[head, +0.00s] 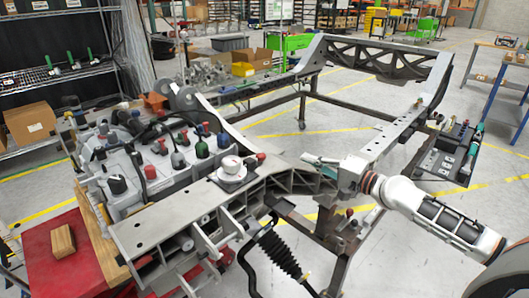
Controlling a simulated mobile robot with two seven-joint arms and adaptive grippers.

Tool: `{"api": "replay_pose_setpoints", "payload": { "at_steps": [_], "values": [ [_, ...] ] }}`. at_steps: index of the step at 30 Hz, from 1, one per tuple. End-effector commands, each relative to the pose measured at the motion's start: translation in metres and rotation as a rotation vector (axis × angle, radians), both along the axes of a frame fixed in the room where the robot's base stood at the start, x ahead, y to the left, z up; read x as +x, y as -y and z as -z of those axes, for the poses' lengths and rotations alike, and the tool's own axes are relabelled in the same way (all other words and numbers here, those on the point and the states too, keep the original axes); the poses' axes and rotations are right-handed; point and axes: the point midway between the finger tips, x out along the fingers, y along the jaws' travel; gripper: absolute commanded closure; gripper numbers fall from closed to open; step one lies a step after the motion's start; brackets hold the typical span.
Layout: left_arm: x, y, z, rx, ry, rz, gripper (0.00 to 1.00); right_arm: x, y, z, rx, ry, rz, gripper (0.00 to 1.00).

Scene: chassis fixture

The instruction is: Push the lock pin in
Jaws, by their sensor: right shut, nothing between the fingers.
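The chassis frame (165,222) stands in the middle of the head view. My right gripper (309,159) reaches in from the right over the frame's near crossbeam. Its fingers are shut and empty, pointing left. A small red-topped part (260,157) stands on the crossbeam left of the fingertips, apart from them. A reddish knob (349,212) sits below my right wrist. I cannot tell which part is the lock pin, or whether the gripper touches the frame. My left gripper is not in view.
An engine-like assembly (130,165) with coloured caps fills the frame's left side. A black ribbed boot (278,252) hangs at the front. A red bench (60,265) stands front left. A dark tray with tools (448,152) is at right. The floor inside the frame is open.

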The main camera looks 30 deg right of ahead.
Motion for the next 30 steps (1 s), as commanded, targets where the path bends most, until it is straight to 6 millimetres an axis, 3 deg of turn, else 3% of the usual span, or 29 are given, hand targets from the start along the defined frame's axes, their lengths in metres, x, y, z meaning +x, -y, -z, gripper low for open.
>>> {"api": "replay_pose_setpoints", "payload": {
  "at_steps": [8,24,30],
  "values": [
    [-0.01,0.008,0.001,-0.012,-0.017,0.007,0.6,0.019,-0.008,-0.003,0.002,0.005,0.0,1.0],
    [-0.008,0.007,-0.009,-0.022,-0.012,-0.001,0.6,0.093,-0.039,0.002,0.002,0.003,0.0,1.0],
    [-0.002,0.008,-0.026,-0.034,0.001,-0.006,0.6,0.088,-0.066,0.004,0.0,0.004,-0.002,1.0]
  ]
}}
